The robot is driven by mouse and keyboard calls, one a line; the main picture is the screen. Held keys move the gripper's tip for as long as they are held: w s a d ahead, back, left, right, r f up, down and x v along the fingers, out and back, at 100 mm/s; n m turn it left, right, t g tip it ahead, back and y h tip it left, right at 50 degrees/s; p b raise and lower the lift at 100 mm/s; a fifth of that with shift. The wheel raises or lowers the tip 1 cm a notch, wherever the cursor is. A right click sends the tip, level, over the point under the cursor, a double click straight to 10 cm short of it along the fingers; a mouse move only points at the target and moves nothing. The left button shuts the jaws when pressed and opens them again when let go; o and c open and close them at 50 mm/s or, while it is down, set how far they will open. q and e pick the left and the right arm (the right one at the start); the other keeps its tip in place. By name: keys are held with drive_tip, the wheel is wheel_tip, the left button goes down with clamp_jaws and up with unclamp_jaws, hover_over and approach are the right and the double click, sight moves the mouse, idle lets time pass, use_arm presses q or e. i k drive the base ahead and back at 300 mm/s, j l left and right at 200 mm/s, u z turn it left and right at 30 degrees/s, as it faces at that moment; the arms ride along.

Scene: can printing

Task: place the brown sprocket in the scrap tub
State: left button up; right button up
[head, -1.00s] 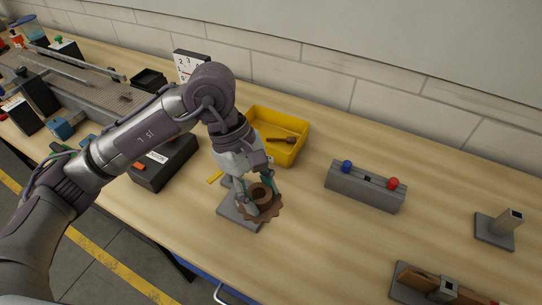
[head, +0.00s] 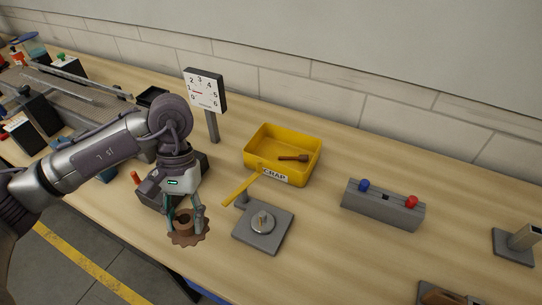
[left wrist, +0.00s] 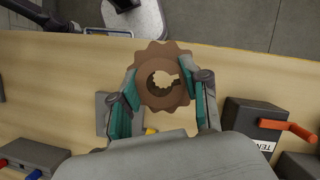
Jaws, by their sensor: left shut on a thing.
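The brown sprocket (head: 187,238) is a toothed wheel with a raised hub. My left gripper (head: 186,219) is shut on its hub and holds it near the table's front edge, left of the grey plate with the spindle (head: 263,222). In the left wrist view the sprocket (left wrist: 177,98) sits between the teal fingers (left wrist: 158,92), its hole showing. The yellow scrap tub (head: 259,166), labelled on its front, stands further back and to the right of the gripper. A small brown tool lies in it. My right gripper is not in view.
A yellow-handled lever (head: 241,188) lies between the plate and the tub. A dial on a post (head: 205,91) stands behind my left arm. A grey block with blue and red knobs (head: 382,206) is to the right. A dark box with an orange handle (left wrist: 250,125) is beside the gripper.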

sight(280, 160)
drive_tip(key=i+j+z, duration=0.1)
drive_tip(key=j+z, duration=0.15)
drive_tip(key=j, duration=0.4)
drive_tip(key=i+j+z, duration=0.1)
drive_tip(key=j+z, duration=0.2)
drive_tip(key=j, duration=0.35)
drive_tip(key=z, duration=1.05)
